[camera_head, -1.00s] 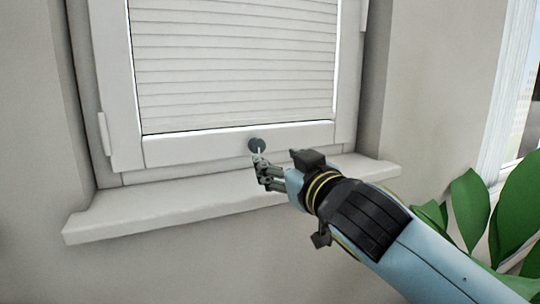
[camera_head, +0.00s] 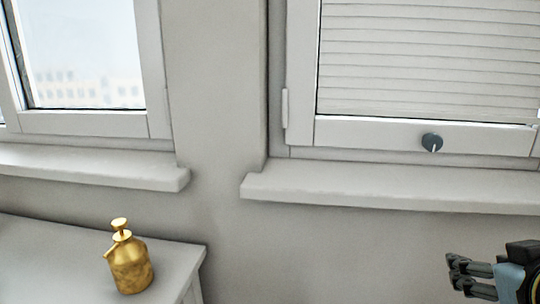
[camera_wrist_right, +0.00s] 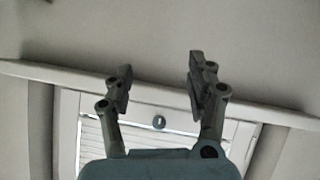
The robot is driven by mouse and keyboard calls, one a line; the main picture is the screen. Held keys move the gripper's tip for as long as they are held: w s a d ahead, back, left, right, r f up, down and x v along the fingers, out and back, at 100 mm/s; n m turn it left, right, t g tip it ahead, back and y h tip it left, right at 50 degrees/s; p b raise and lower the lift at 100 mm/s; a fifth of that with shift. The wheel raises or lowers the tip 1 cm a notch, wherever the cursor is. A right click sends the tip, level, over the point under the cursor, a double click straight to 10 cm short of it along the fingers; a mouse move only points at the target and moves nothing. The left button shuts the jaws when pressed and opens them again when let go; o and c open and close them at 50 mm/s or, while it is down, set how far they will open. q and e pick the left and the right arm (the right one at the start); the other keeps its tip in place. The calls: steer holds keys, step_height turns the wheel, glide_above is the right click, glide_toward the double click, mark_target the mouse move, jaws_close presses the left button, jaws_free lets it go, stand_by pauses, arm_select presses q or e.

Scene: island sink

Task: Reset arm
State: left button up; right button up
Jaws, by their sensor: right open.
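My right gripper (camera_head: 462,274) is at the lower right of the head view, below the sill and away from the window. It is open and empty. In the right wrist view its two fingers (camera_wrist_right: 160,88) stand apart, with the window and a small round knob (camera_wrist_right: 159,122) showing beyond them. The same dark knob (camera_head: 432,142) is on the bottom frame of the blind-covered window (camera_head: 415,65), apart from the gripper. My left gripper is not in view.
A window sill (camera_head: 390,187) juts out above my right gripper. A gold spray bottle (camera_head: 131,265) stands on a white table (camera_head: 50,262) at the lower left. A second window (camera_head: 80,55) is at the upper left. Bare wall lies between the table and my gripper.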

steer(key=s+a+f+n+g+y, duration=0.1)
steer(key=s+a+f+g+y, duration=0.2)
steer(key=s, duration=0.5)
steer(key=s+a+f+n+g, duration=0.1)
steer(key=s+a+f+g, duration=0.2)
steer(key=s+f+g, duration=0.4)
steer(key=s+d+f+t, duration=0.1)
steer(key=s+f, duration=0.1)
steer(key=f, duration=1)
steer(key=s+d+f, duration=0.1)
steer(key=f, duration=1.1)
steer(key=s+d+f+g, duration=0.1)
steer(key=s+f, duration=1.5)
steer(key=s, duration=0.2)
steer(key=shift+s+d+f, duration=0.3)
steer(key=shift+f, duration=0.05)
steer(key=shift+s, duration=0.2)
steer(key=shift+c, duration=0.4)
